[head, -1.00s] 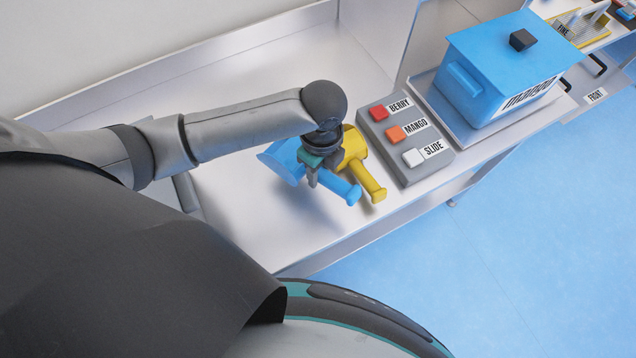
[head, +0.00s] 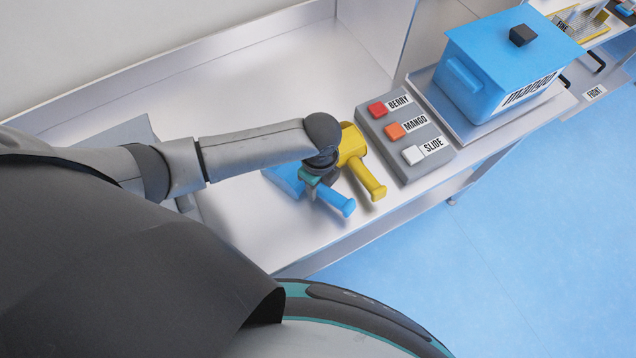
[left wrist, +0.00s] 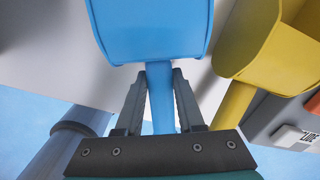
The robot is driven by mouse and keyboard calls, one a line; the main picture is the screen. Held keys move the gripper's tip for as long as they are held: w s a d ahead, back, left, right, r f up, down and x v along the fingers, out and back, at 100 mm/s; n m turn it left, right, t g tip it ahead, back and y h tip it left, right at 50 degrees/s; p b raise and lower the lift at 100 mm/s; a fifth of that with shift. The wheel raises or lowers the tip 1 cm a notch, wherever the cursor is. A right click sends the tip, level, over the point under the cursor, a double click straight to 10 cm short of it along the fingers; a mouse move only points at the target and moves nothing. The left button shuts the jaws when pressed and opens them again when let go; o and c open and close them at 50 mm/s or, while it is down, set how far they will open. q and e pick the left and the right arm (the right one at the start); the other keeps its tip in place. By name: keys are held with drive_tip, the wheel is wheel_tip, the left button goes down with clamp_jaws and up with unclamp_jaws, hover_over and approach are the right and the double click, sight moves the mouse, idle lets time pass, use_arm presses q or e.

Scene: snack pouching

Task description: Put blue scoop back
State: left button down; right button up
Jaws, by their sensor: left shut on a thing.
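The blue scoop (head: 336,202) is in my left gripper (head: 312,184), which is shut on its handle over the metal counter. In the left wrist view the two fingers of my left gripper (left wrist: 160,95) sit on either side of the blue handle, and the scoop's bowl (left wrist: 150,30) lies beyond them. In the head view my wrist partly hides the bowl. I cannot tell whether the scoop touches the counter. The yellow scoop (head: 371,184) is just to the right of the blue one, and it also shows in the left wrist view (left wrist: 248,45). My right gripper is not in view.
A grey button panel (head: 427,167) labelled BERRY, MANGO and SLIDE stands right of the scoops. A blue lidded mango box (head: 470,85) is beyond it. The metal counter (head: 260,110) is clear behind my arm, and its front edge is close to the scoops.

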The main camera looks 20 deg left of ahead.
sight(319, 186)
use_arm(q)
drive_tip(key=c, duration=0.5)
unclamp_jaws()
wheel_tip(319, 186, up, 12)
drive_tip(key=shift+d+r+p, duration=0.15)
drive_tip(key=shift+p, duration=0.75)
